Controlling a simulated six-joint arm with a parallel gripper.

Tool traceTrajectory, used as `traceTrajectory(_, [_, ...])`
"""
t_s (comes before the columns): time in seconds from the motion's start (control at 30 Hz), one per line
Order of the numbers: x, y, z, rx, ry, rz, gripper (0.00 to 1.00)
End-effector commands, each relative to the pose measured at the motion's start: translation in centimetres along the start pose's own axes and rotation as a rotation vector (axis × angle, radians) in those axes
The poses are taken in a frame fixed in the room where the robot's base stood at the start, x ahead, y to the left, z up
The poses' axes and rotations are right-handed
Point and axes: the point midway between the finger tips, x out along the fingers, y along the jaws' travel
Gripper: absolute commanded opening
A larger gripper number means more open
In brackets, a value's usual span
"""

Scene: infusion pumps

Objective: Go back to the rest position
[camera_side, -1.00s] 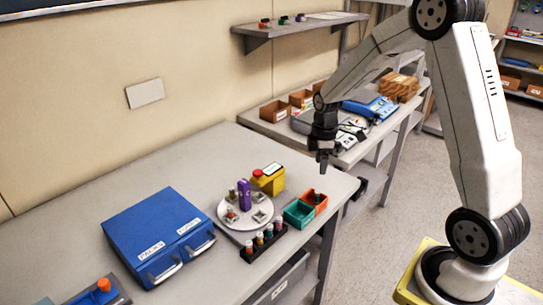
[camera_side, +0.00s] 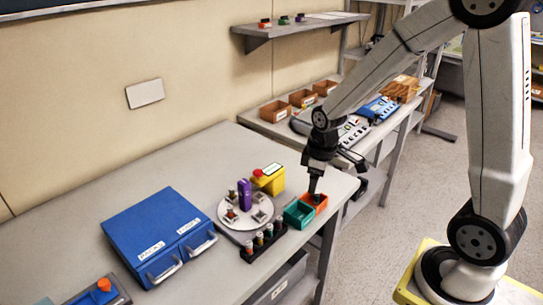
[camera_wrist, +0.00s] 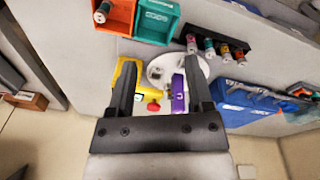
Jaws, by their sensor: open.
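My gripper (camera_side: 316,190) hangs in the side view with its tip over or in front of the orange bin (camera_side: 322,206) at the table's right end; the exact gap cannot be told. In the wrist view my gripper (camera_wrist: 160,60) has its two dark fingers wide apart with nothing held between them. Beyond the fingers show the white round turntable (camera_wrist: 200,66), a purple block (camera_wrist: 178,93) and a yellow box with a red button (camera_wrist: 124,72). A vial (camera_wrist: 101,13) stands in the orange bin (camera_wrist: 122,16) at the upper left of the wrist view.
The teal bin (camera_side: 292,218) adjoins the orange bin. A black rack (camera_side: 250,255) of several vials stands before the turntable (camera_side: 227,222). A blue case (camera_side: 157,230) is at left. Pumps (camera_side: 352,132) and brown boxes stand on the back bench. Space above the front table is mostly free.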

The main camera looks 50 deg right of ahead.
Motion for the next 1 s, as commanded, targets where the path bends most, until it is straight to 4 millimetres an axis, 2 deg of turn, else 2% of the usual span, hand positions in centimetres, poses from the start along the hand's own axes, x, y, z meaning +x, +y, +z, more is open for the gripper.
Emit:
traceTrajectory(0.03, [-0.3,-1.4,0.3,0.040,0.015,0.005,0.66])
traceTrajectory(0.2, [-0.7,-5.1,1.5,0.202,0.062,0.012,0.66])
traceTrajectory(0.4, [-0.9,-8.0,2.9,0.344,0.106,0.007,0.66])
traceTrajectory(0.6, [-1.0,-8.9,3.5,0.400,0.121,0.002,0.66])
traceTrajectory(1.0, [-1.0,-8.9,3.5,0.403,0.121,0.001,0.66])
